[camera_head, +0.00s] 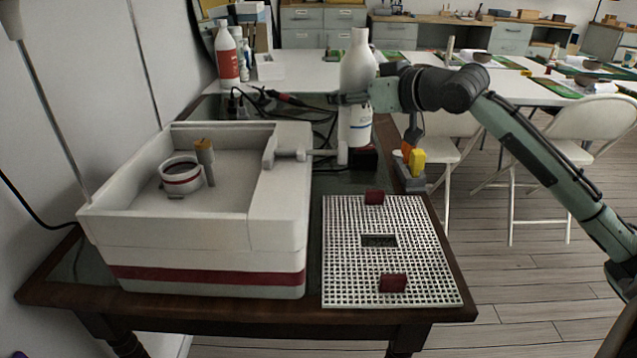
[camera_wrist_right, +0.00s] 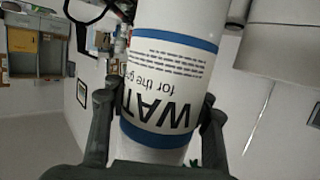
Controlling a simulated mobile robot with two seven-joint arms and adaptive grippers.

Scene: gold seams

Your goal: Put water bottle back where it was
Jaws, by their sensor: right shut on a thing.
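The water bottle (camera_head: 358,75) is white with a blue band and stands close to upright at the back of the dark table. My right gripper (camera_head: 352,98) is shut around its middle. In the right wrist view the bottle (camera_wrist_right: 175,70) fills the centre, its printed label reading "WAT..." between the two fingers (camera_wrist_right: 155,125). I cannot tell whether its base touches the table or is slightly above it. My left gripper does not show in these views.
A white basin machine (camera_head: 200,250) fills the table's left side. A white perforated board (camera_head: 350,250) with dark red blocks lies at the front right. Behind are cables, a red-labelled bottle (camera_head: 227,65) and a small yellow-orange tool (camera_head: 416,160). Folding chairs (camera_head: 590,130) stand at right.

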